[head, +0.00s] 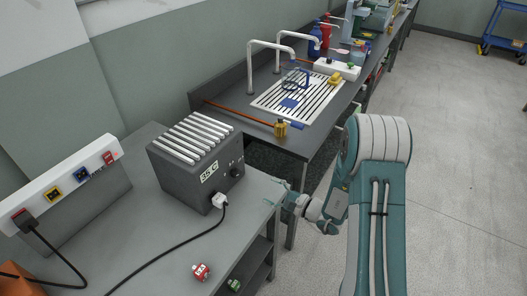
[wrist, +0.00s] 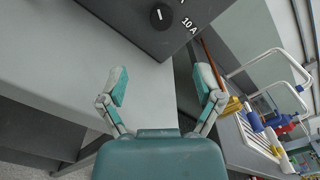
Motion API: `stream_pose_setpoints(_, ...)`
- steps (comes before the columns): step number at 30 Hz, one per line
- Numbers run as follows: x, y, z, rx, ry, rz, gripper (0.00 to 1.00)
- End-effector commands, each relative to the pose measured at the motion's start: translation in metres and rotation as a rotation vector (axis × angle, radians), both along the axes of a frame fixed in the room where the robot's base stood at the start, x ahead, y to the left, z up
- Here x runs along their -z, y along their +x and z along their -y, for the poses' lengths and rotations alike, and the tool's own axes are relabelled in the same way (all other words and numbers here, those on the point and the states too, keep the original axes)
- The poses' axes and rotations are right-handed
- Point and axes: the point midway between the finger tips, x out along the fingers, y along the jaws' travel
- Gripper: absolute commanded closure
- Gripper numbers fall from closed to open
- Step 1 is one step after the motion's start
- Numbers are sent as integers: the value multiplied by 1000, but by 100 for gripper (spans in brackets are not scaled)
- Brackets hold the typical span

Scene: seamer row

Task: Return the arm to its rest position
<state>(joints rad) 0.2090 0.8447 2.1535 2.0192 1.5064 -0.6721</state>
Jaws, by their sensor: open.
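My gripper (head: 279,192) is at the right edge of the near grey bench, by the front right corner of a dark grey box marked 35 C (head: 195,160). My teal arm reaches in from the lower right of the head view and bends at a large rounded joint. In the wrist view my gripper (wrist: 162,88) has its two teal fingers spread wide with nothing between them. The box (wrist: 145,22) stands just beyond the fingertips there. A white plug with a black cable is in the front of the box in the head view.
A socket strip (head: 70,182) stands at left. The far bench has a slotted white tray (head: 297,97) and white pipes. Open floor (head: 455,150) lies right.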

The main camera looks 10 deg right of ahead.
Motion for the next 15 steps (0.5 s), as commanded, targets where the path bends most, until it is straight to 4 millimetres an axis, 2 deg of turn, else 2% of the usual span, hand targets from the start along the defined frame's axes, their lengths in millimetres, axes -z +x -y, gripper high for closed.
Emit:
stream_pose_setpoints(5, -6, -2, -3, -20, -7, 6, 16)
stream_pose_setpoints(10, -48, -22, -25, -180, -70, 34, 16)
stream_pose_setpoints(15, -91, -60, -47, -390, -200, 62, 16)
